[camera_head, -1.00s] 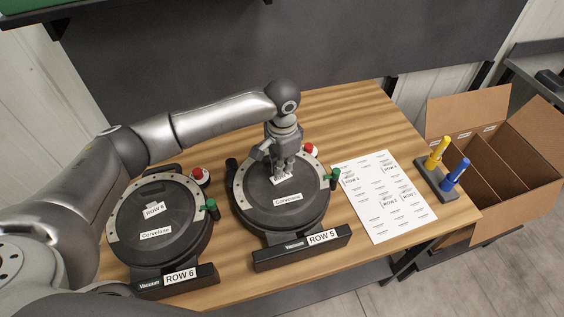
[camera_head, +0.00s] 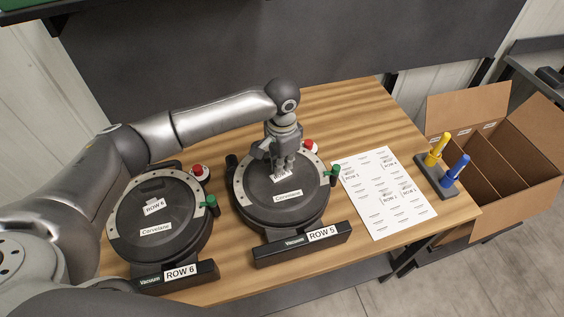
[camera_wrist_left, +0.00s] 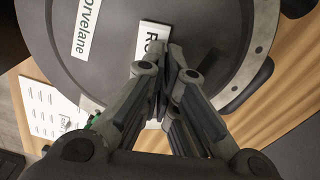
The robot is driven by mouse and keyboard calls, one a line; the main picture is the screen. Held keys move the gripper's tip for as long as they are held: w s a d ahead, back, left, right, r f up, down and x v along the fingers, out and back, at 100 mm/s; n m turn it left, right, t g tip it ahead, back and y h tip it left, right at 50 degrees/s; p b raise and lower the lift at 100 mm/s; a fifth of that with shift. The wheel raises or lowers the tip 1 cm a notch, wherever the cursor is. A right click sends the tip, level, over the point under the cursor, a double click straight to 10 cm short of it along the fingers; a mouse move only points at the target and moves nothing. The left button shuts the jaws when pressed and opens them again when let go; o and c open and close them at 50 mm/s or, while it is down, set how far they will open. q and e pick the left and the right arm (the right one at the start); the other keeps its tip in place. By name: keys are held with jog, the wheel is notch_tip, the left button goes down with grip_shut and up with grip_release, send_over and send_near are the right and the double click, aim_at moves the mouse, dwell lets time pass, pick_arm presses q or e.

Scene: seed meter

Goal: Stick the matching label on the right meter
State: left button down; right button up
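The right meter (camera_head: 256,205) is a round dark seed meter with a "ROW 5" plate (camera_head: 322,235) on its front bar. A white label (camera_head: 281,176) lies on its lid above the "Corvelane" plate; its number is covered, and in the left wrist view the label (camera_wrist_left: 151,38) reads only "RO". My left gripper (camera_head: 281,168) is right over this label, pointing down. In the left wrist view its fingertips (camera_wrist_left: 167,58) are together at the label; I cannot tell whether they pinch it. The white label sheet (camera_head: 375,208) lies to the right, with several row labels. My right gripper is out of view.
The left meter (camera_head: 130,222) carries a "ROW 6" label (camera_head: 154,207) on its lid and a "ROW 6" plate (camera_head: 181,272). A stand with yellow and blue markers (camera_head: 437,185) is at the table's right edge. An open cardboard box (camera_head: 545,185) stands beyond it.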

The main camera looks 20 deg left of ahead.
pick_arm(q)
jog(key=shift+f, duration=0.35)
dwell(0.5)
jog(key=c, duration=1.6)
grip_release()
jog(key=shift+s, duration=0.1)
jog(key=shift+o, duration=0.2)
jog(key=shift+r, duration=0.25)
notch_tip(320, 180, up, 7)
jog(key=p, duration=0.8)
jog(key=shift+f, duration=0.25)
